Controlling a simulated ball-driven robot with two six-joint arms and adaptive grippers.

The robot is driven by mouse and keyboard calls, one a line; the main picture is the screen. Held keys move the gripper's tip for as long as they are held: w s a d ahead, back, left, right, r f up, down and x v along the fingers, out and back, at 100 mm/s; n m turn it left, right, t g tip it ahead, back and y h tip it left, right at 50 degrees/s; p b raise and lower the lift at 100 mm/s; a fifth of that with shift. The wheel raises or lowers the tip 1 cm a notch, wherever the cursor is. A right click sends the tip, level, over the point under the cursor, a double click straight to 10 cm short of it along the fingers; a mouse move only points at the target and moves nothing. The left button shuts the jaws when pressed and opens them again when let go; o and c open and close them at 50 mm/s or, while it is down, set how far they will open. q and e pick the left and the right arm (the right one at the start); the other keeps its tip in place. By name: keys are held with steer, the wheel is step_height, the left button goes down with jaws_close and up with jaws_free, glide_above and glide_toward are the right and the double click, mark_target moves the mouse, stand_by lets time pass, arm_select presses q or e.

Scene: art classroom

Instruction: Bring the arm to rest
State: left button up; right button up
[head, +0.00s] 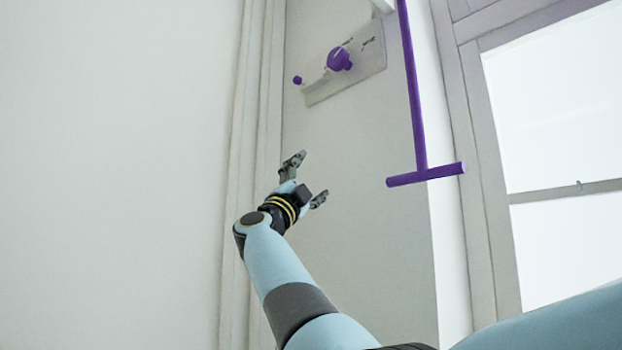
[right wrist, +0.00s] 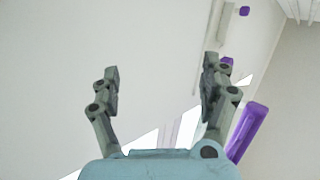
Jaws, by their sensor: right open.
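My right gripper (head: 306,178) is raised in front of the pale wall in the head view, open, with nothing between its fingers. My light blue right arm (head: 275,260) reaches up to it from the bottom. In the right wrist view both fingers of the right gripper (right wrist: 158,85) stand wide apart, with only blank wall between them. My left gripper is not in view.
A purple T-shaped bar (head: 418,110) hangs right of the gripper. Above the gripper a panel (head: 358,82) carries a purple knob (head: 339,59). A bright window (head: 560,100) is at the right. Plain wall (head: 110,170) fills the left.

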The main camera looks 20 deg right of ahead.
stand_by(0.3)
step_height(320, 180, down, 42)
steer(key=d+n+t+y+b, duration=0.2)
steer(key=n+t+y+b, duration=0.1)
steer(key=n+y+b, duration=0.6)
steer(key=s+a+f+n+g+y+b, duration=0.1)
steer(key=s+f+n+y+b, duration=0.3)
steer(key=f, duration=1.4)
steer(key=s+a+f+n+g+y, duration=0.15)
steer(key=s+f+n, duration=0.6)
steer(key=f, duration=1.05)
steer(key=s+f+n+g+y+b, duration=0.3)
steer(key=s+f+g+y+b, duration=0.25)
steer(key=s+f, duration=2.4)
steer(key=s+d+f+n+g, duration=0.1)
steer(key=s+f+g, duration=0.3)
steer(key=s, duration=0.9)
steer(key=s+f+n+g+b, duration=0.1)
steer(key=s+f+g, duration=0.4)
steer(key=s, duration=0.9)
step_height(320, 180, down, 2)
steer(key=shift+d+f, duration=0.2)
steer(key=shift+d, duration=0.2)
